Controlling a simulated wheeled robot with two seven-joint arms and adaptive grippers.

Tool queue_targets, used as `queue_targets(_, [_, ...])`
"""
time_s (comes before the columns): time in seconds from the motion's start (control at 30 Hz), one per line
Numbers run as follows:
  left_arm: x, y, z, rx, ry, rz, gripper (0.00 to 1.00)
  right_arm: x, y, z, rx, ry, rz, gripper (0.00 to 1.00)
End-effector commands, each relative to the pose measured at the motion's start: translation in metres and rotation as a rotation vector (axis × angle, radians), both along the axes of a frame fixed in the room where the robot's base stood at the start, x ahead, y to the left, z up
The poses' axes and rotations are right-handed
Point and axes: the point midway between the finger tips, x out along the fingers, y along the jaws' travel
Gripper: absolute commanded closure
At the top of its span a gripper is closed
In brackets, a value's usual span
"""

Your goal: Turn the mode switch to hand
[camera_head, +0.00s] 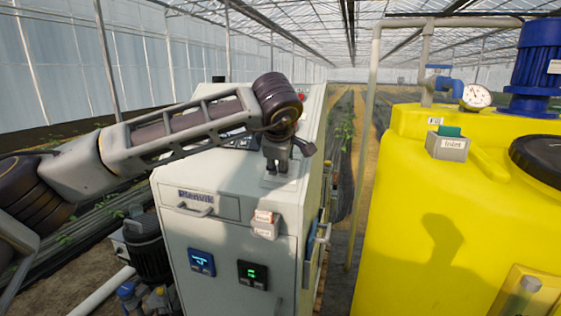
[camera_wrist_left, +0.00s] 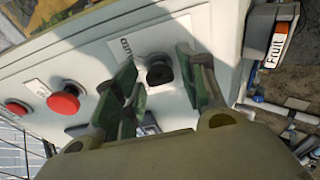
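The mode switch (camera_wrist_left: 158,68) is a small black knob on the pale sloped panel. A white label (camera_wrist_left: 128,43), whose lettering I cannot read for certain, lies beside it. My left gripper (camera_wrist_left: 160,78) is open, with one green-grey finger on each side of the knob. Gaps show between the fingers and the knob, and I see no clear contact. In the head view my left gripper (camera_head: 277,163) points down at the top of the pale control cabinet (camera_head: 230,238), and it hides the knob there. My right gripper is not in view.
Two red buttons, a larger one (camera_wrist_left: 63,103) and a smaller one (camera_wrist_left: 18,107), sit on the same panel. A small labelled box (camera_wrist_left: 270,40) is near the cabinet edge. A yellow tank (camera_head: 440,230) with a blue motor (camera_head: 537,65) stands to the right, across a gap.

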Motion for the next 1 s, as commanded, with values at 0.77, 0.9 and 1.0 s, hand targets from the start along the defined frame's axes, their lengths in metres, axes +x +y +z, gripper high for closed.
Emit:
queue_targets(0.77, [-0.021,0.002,0.024,-0.001,-0.003,0.001,0.52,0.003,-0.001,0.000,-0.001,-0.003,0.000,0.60])
queue_targets(0.9, [-0.035,0.002,0.039,-0.001,-0.003,0.001,0.52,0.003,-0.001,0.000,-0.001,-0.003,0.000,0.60])
queue_targets(1.0, [-0.045,0.003,0.050,-0.001,-0.002,0.000,0.52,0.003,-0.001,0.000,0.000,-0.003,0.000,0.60])
